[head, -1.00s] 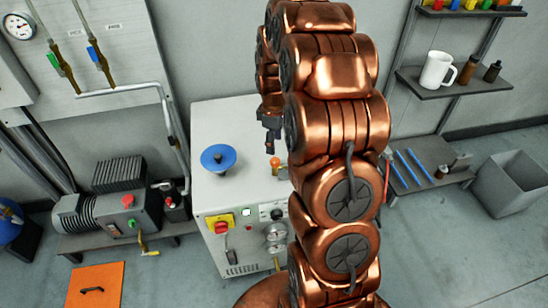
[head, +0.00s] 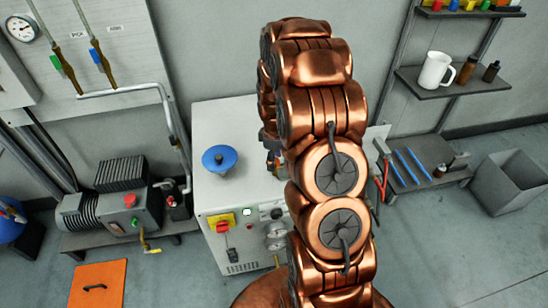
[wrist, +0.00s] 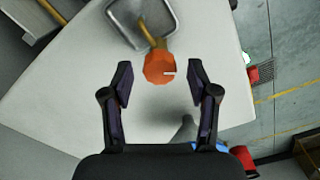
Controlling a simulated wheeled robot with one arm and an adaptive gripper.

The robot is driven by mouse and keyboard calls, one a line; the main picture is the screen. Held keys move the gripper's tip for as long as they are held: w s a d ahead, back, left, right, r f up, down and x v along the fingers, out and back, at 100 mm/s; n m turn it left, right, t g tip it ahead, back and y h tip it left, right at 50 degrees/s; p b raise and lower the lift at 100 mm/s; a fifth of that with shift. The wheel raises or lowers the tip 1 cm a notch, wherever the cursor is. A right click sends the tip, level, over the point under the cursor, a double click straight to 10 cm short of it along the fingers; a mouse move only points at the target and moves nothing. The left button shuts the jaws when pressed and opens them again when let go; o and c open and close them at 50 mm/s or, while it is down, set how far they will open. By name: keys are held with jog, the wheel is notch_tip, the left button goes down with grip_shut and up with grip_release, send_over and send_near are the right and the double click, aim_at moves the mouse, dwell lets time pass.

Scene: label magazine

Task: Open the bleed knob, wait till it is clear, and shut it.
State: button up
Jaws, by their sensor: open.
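The bleed knob (wrist: 158,69) is an orange, many-sided knob with a short white mark pointing right in the wrist view. A brass stem runs from it towards a grey square-rimmed dish (wrist: 172,18). My gripper (wrist: 159,82) is open, with one finger on each side of the knob's near edge. A gap shows on both sides, and no contact is visible. In the head view my copper arm hides the knob and most of the gripper over the white cabinet (head: 225,115). I cannot tell whether any fluid is running.
A blue disc (head: 219,158) stands on the cabinet top, left of my arm. The cabinet front has a red-and-yellow switch (head: 221,226) and gauges. A pump (head: 110,210) stands at the left. Shelves and a grey bin (head: 515,185) are at the right.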

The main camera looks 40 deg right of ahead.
jog(key=shift+c, duration=0.5)
grip_shut()
